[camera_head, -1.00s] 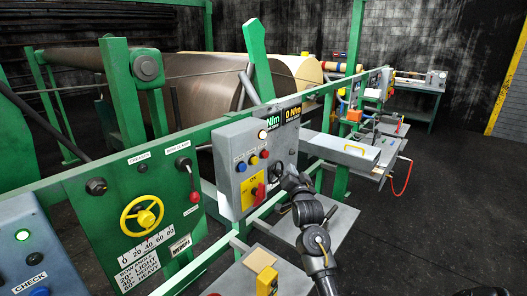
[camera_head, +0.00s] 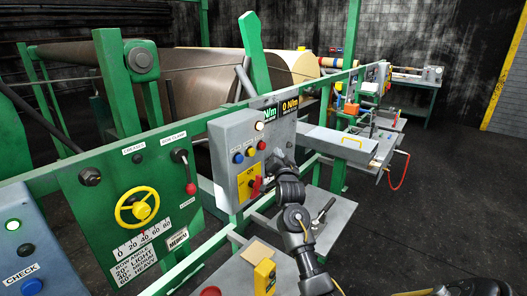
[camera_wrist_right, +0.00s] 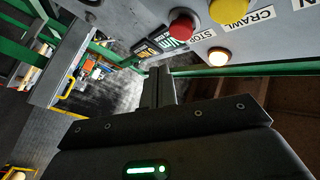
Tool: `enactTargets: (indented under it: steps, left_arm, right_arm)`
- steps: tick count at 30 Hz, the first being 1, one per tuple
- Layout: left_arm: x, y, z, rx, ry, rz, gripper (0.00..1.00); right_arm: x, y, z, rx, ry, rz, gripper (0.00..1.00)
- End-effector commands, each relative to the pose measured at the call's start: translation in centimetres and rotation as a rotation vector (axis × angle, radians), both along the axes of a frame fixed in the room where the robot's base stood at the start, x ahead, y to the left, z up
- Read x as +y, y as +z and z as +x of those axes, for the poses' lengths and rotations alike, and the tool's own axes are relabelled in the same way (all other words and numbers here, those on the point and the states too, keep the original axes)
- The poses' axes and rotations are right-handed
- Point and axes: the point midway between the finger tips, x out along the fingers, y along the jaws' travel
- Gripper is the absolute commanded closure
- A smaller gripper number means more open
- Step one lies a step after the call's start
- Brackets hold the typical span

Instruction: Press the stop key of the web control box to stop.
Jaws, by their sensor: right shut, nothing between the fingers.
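The web control box (camera_head: 228,150) is a grey box on the green rail in the middle of the head view, with blue, yellow and red buttons in a row. Its red stop key (camera_head: 262,145) is the right one of the row. In the right wrist view the red stop key (camera_wrist_right: 182,27) sits above a STOP label. My right gripper (camera_head: 277,158) is shut and empty, just right of and below the stop key in the head view. In the right wrist view its fingertips (camera_wrist_right: 160,72) show apart from the key in the picture.
A yellow CRAWL button (camera_wrist_right: 228,10) and a lit lamp (camera_wrist_right: 218,56) are beside the stop key. A red switch (camera_head: 256,186) is lower on the box. A green panel with a yellow handwheel (camera_head: 138,207) stands left. A grey shelf (camera_head: 325,225) lies below my right arm.

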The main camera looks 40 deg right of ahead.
Motion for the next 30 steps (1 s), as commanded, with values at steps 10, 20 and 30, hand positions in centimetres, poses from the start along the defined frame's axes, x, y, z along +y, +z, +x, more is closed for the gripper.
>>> enactTargets:
  steps: [10,20,30]
  left_arm:
    - [0.0,-0.9,-0.1,0.001,0.0,0.0,0.64]
    - [0.0,-0.9,-0.2,0.003,0.0,0.001,0.64]
    - [0.0,-0.9,-0.2,0.004,0.0,0.001,0.64]
  right_arm:
    - [0.9,0.0,2.8,0.001,0.001,0.0,1.0]
    - [1.0,0.0,3.0,0.001,0.001,-0.001,1.0]
    - [1.0,0.0,3.0,0.001,0.002,-0.001,1.0]
